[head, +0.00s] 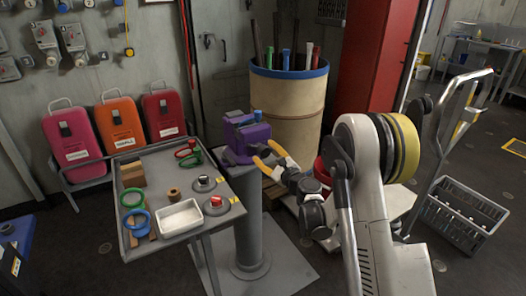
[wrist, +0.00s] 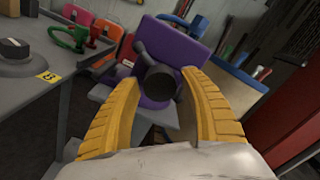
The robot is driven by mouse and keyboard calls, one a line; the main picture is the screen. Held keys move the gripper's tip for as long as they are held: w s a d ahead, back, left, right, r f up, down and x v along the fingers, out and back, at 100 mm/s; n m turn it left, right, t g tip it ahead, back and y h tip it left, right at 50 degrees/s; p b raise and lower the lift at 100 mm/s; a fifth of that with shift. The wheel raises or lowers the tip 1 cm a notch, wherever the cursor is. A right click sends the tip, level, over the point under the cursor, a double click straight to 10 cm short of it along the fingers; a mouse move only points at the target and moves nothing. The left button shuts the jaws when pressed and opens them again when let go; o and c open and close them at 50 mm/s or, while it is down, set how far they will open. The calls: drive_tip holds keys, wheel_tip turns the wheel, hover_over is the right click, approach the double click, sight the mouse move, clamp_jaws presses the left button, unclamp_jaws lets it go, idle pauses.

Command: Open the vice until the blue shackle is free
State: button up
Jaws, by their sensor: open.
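The purple vice (head: 246,140) stands on a grey pedestal (head: 250,225) to the right of the grey table. Blue and green bits show at its top; I cannot make out clearly what its jaws hold. A blue ring-shaped shackle (head: 137,222) lies on the table's front left part. My gripper (head: 264,154) is open, its yellow fingers at the vice's right side. In the wrist view, the dark round end of the vice's screw (wrist: 160,83) and its grey handle (wrist: 142,52) show between the fingertips, in front of the purple body (wrist: 178,45). I cannot tell whether the fingers touch it.
The grey table (head: 150,172) bears green and red shackles, wooden blocks, a white tray (head: 180,217) and two round grey stands. A cream drum (head: 288,100) with rods stands behind the vice. A pallet truck and a grey crate (head: 458,215) are at the right.

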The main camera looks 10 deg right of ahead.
sight(266, 153)
drive_tip(key=shift+v, duration=3.2)
drive_tip(key=s+d+r+m+h, duration=0.3)
drive_tip(key=r+m+h, duration=0.1)
drive_tip(key=r+m, duration=0.5)
drive_tip(key=s+d+r+m+h, duration=0.2)
drive_tip(key=d+r+m+h, duration=0.2)
drive_tip(key=r+m, duration=0.6)
drive_tip(key=s+d+f+m+g+h, duration=0.1)
drive_tip(key=s+f+m+g+h, duration=0.15)
drive_tip(key=s+m, duration=1)
drive_tip(key=s+a+f+m+g+y, duration=0.2)
drive_tip(key=s+a+f+m+g, duration=0.2)
drive_tip(key=s+m, duration=0.4)
drive_tip(key=s+a+f+m+g+y, duration=0.3)
drive_tip(key=s+a+f+m, duration=0.2)
drive_tip(key=s, duration=0.7)
drive_tip(key=f+m, duration=0.1)
drive_tip(key=m, duration=0.1)
drive_tip(key=shift+s+f+m+g, duration=0.25)
drive_tip(key=shift+s+m+g, duration=0.05)
drive_tip(key=shift+m+g, duration=0.05)
